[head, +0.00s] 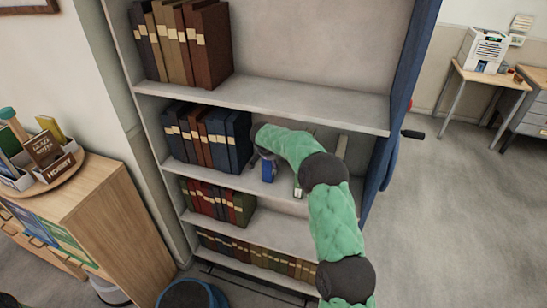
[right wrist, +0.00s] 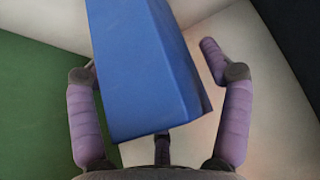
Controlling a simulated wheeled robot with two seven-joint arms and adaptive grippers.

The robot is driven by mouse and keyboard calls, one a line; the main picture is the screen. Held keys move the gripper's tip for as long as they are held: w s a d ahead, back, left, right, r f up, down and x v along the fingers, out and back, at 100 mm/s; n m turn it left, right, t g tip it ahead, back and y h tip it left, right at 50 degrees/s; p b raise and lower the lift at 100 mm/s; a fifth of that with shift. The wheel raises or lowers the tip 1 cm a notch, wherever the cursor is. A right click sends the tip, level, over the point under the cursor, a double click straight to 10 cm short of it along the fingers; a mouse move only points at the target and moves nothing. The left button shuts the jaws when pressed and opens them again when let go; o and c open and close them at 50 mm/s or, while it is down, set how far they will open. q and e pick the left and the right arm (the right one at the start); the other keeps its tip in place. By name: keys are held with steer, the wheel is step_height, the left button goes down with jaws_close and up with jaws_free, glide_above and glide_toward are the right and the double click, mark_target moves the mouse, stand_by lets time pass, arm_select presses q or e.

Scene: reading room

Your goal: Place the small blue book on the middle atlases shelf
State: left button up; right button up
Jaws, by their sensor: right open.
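The small blue book (head: 268,170) stands on the second shelf from the top, right of a row of dark blue and brown books (head: 208,137). In the right wrist view the blue book (right wrist: 150,70) fills the space between the purple fingers of my right gripper (right wrist: 146,62). The gripper is open. The right finger is clear of the book; the left is close to its edge, and contact is unclear. In the head view my green right arm reaches into this shelf, and its gripper is mostly hidden. My left gripper is not in view.
The bookcase (head: 270,97) has other rows above and below. A small tagged item (head: 298,192) is at the shelf's front edge, partly behind my arm. A wooden cabinet (head: 95,210) stands left, a blue round bin (head: 190,295) in front. Floor at right is free.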

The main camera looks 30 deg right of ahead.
steer(key=shift+r, duration=0.1)
steer(key=v, duration=0.3)
steer(key=shift+r+p, duration=0.25)
steer(key=shift+p, duration=0.15)
steer(key=s+a, duration=0.8)
steer(key=a, duration=0.1)
steer(key=s+a+f+n+g+y, duration=0.1)
steer(key=s+a+f+n+y, duration=0.1)
steer(key=s+a+f, duration=0.5)
steer(key=s+a+f+n+g+y, duration=0.1)
steer(key=s+a+f+n+y, duration=0.2)
steer(key=f, duration=0.5)
steer(key=s+a+f+g+y, duration=0.1)
steer(key=s+a+f+y, duration=0.1)
steer(key=s+a+f, duration=0.4)
steer(key=s+a+f+n+y, duration=0.1)
steer(key=s+a+f, duration=0.3)
steer(key=s, duration=0.5)
steer(key=s+a+f+n+g+y, duration=0.1)
steer(key=s+a+f, duration=0.3)
steer(key=s, duration=0.5)
step_height(320, 180, down, 2)
steer(key=shift+s+f+b, duration=0.2)
steer(key=shift+s+b, duration=0.1)
steer(key=shift+s, duration=0.1)
steer(key=shift+a, duration=0.15)
